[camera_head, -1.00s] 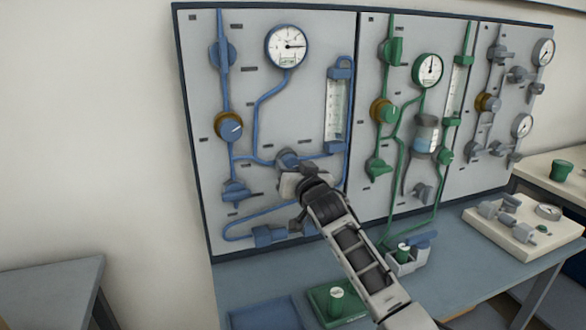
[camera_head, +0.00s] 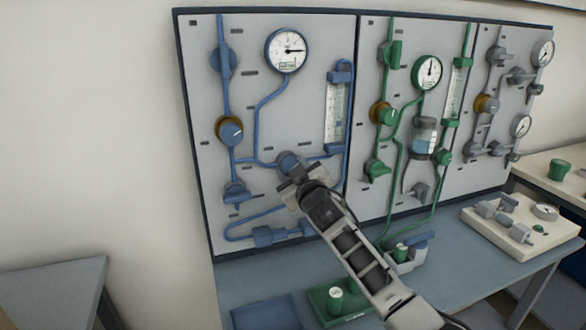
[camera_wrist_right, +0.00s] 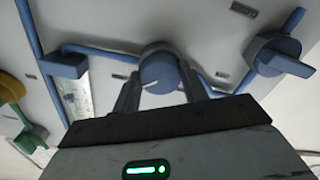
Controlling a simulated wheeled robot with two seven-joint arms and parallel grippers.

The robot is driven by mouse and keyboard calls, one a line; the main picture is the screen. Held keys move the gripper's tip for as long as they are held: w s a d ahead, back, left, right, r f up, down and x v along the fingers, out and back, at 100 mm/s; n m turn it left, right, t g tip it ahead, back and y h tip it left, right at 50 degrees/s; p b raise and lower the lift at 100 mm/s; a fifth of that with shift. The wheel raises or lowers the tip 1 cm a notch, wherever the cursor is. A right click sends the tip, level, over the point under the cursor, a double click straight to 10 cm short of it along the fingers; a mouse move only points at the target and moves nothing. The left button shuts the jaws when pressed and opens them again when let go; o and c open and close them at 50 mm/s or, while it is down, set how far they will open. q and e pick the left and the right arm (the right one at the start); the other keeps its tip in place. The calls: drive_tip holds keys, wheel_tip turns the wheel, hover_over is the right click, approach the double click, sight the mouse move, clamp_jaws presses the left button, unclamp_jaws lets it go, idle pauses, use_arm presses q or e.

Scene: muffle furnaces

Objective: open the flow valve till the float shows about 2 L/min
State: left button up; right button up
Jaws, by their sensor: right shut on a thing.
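The blue flow valve knob (camera_head: 288,162) sits on the blue line low on the left panel. In the right wrist view the knob (camera_wrist_right: 158,72) shows a white mark pointing to the lower left. My right gripper (camera_head: 291,176) is at the knob, its fingers on either side, shut on it. The blue flow meter tube (camera_head: 336,112) stands to the upper right of the knob; its float is too small to read. The blue-line gauge (camera_head: 288,49) has its needle pointing right. My left gripper is not in view.
A blue regulator knob (camera_head: 230,130) and a lever valve (camera_head: 236,192) are left of my gripper. Green and grey lines fill the panels to the right.

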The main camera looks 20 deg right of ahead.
drive_tip(key=shift+n, duration=0.7)
drive_tip(key=o, duration=1)
drive_tip(key=s, duration=1.6)
drive_tip(key=shift+d, duration=0.25)
